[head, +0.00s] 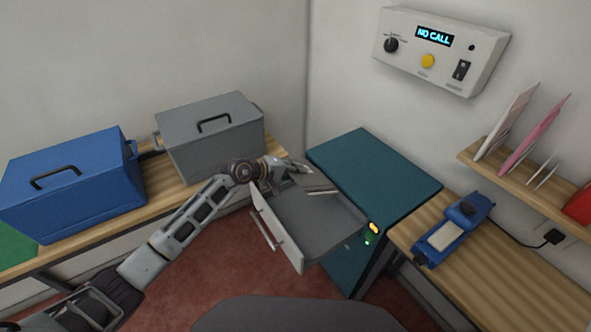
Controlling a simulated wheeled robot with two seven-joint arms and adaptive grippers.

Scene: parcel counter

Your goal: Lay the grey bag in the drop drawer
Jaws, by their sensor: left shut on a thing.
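The drop drawer (318,236) stands pulled out from the teal cabinet, its pale front and bar handle facing lower left. My left gripper (302,168) is over the drawer's far left part, near the cabinet. It is shut on a thin greyish piece (320,190) with a pale edge, which looks like the grey bag. Most of that piece is hidden or blends with the grey drawer, so I cannot tell whether it touches the drawer floor. My right gripper is not in view.
A blue box (75,185) and a grey box (212,138) with handles stand on the left counter. The teal cabinet (375,170) fills the corner. A blue device (455,232) lies on the right counter, below a shelf with envelopes (535,135). A wall panel reads "NO CALL" (435,36).

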